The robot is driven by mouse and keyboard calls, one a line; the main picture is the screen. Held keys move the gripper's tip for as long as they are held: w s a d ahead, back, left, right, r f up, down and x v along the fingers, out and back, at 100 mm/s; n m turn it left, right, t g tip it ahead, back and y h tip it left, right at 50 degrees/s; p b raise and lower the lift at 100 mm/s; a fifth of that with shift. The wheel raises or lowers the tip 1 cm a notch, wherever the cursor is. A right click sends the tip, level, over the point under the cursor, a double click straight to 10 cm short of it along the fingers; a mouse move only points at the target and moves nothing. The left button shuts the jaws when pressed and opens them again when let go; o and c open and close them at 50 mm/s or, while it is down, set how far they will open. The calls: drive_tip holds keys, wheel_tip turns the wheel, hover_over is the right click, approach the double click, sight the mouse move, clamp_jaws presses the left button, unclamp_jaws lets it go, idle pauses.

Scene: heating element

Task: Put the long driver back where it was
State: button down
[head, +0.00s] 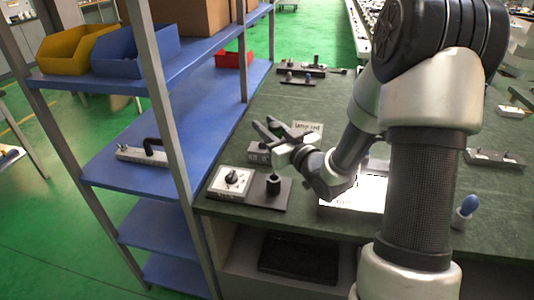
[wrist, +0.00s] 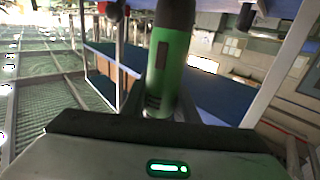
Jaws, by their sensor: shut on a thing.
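My gripper (head: 272,133) is over the left part of the green-topped bench, above a dark plate with a black knob. In the wrist view it is shut on a green and black cylindrical handle (wrist: 167,65), which I take to be the long driver. The handle stands up from between the jaws in that view; its lower end is hidden. In the head view the driver is hard to make out against the dark fingers.
A white dial box (head: 230,182) stands at the bench's near left corner, beside the dark knob plate (head: 273,193). Blue shelves (head: 130,160) with grey posts rise close on the left. A blue-handled tool (head: 467,208) stands at the right.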

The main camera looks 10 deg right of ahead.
drive_tip(key=shift+f+b, duration=0.3)
drive_tip(key=shift+f, duration=2.4)
drive_tip(key=shift+f+b, duration=0.3)
drive_tip(key=shift+b, duration=0.05)
drive_tip(key=c, duration=1.4)
unclamp_jaws()
drive_tip(key=shift+r+p+v, duration=0.2)
drive_tip(key=shift+p+v, duration=0.9)
drive_tip(key=shift+v, duration=4.9)
